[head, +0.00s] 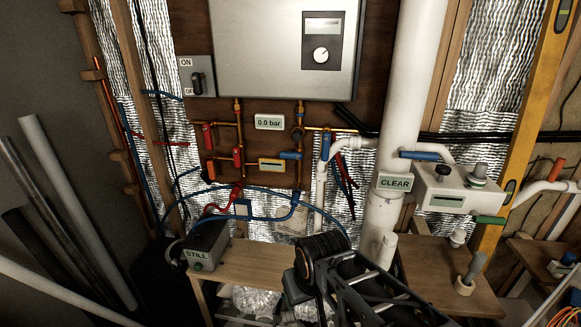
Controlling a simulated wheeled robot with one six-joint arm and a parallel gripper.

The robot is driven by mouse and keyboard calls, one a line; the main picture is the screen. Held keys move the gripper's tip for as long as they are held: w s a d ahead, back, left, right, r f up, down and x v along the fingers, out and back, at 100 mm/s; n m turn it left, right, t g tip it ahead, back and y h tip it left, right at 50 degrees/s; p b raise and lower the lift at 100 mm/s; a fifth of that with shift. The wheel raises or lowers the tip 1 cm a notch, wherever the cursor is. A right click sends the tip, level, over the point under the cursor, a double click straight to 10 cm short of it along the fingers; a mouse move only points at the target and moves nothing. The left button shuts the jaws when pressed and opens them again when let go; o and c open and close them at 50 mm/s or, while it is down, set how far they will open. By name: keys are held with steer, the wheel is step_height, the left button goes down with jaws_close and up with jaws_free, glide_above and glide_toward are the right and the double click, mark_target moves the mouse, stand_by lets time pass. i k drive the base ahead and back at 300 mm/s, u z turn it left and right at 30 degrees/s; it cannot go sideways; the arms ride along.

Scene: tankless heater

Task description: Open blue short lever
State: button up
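Several blue levers show in the head view. A short blue lever (291,155) lies level on the copper pipework below the heater, at the right of a small orange-framed display. Another blue lever (326,146) hangs upright on the branch to its right. A longer blue lever (420,155) lies level on the white pipe right of the thick column. I cannot tell which one the task means. My gripper (323,254) is at the bottom middle, below and apart from the levers. Its fingers cannot be made out, so open or shut is unclear.
The heater (283,50) hangs above, with an ON/OFF switch (197,80) at left. Red levers (238,157) sit left of the short blue one. A thick white pipe (405,90) stands at right. A wooden bench (245,262) and grey STILL box (205,245) are below.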

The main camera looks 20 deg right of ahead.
mark_target(282, 154)
steer(key=z, duration=0.8)
steer(key=k, duration=0.65)
steer(key=u, duration=0.65)
steer(key=i, duration=1.35)
steer(key=z, duration=0.1)
